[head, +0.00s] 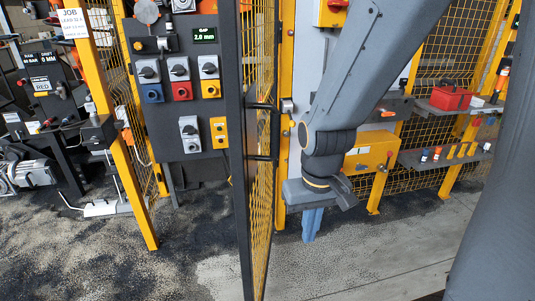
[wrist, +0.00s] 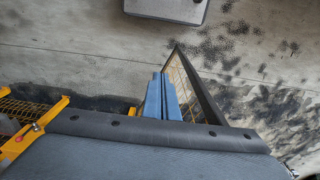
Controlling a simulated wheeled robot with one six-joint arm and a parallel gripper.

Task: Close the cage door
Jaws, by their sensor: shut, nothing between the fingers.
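The cage door (head: 247,190) has a dark frame with yellow mesh. It stands open, swung out toward the head camera and seen nearly edge-on. A dark handle (head: 276,132) shows on its right face. My gripper (head: 311,236) points down on the right side of the door, its blue fingers shut and empty. In the wrist view the fingers of my gripper (wrist: 160,78) lie just left of the door (wrist: 200,92), close to its mesh. I cannot tell whether they touch it.
A control panel (head: 183,115) with switches stands left of the door. Yellow posts and mesh (head: 142,180) fence the left side. Shelves (head: 446,158) and a yellow box (head: 371,152) are at the right. The floor (head: 365,255) right of the door is clear.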

